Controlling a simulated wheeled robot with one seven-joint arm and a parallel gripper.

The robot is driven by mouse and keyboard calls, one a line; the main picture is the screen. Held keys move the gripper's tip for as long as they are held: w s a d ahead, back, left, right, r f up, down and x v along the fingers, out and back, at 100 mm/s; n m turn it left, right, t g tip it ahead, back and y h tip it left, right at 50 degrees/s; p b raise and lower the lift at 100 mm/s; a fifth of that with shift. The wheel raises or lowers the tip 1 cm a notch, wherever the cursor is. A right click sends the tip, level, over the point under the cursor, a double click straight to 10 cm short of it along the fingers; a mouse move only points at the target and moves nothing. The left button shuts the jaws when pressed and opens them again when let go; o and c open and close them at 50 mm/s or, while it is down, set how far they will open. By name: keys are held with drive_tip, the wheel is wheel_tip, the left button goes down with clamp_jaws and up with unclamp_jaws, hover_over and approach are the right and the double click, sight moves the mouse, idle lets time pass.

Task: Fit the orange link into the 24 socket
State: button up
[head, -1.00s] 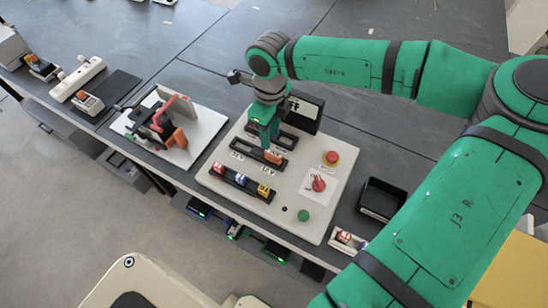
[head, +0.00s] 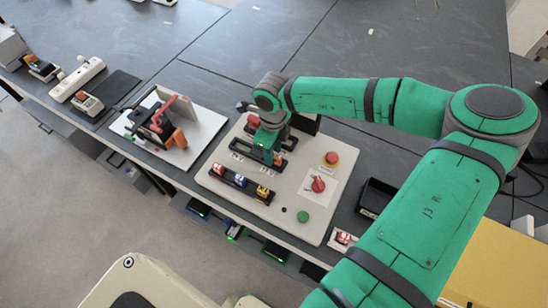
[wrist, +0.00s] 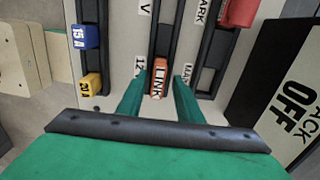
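The orange link (wrist: 158,80) lies in the dark middle socket strip (wrist: 162,42) on the cream panel, at the end beside the "12 V" label. In the head view the link (head: 279,159) shows only in part behind my gripper. My gripper (wrist: 160,74) is open, its green fingers on either side of the link; a gap shows on the right side. In the head view my gripper (head: 268,154) is low over the strip. The strip's other end, by the 24 V label (head: 237,156), is partly hidden by my gripper.
A front strip holds blue (head: 240,181) and yellow (head: 263,192) fuses and a red one. A red piece (wrist: 240,12) sits in the back strip. The panel's right side has a red knob (head: 318,184), a red stop button (head: 332,158) and a green button (head: 303,217).

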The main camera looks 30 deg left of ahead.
drive_tip(key=shift+d+f, duration=0.15)
drive_tip(key=shift+s+a, duration=0.2)
drive_tip(key=shift+a, duration=0.05)
clamp_jaws()
drive_tip(key=shift+d, duration=0.15)
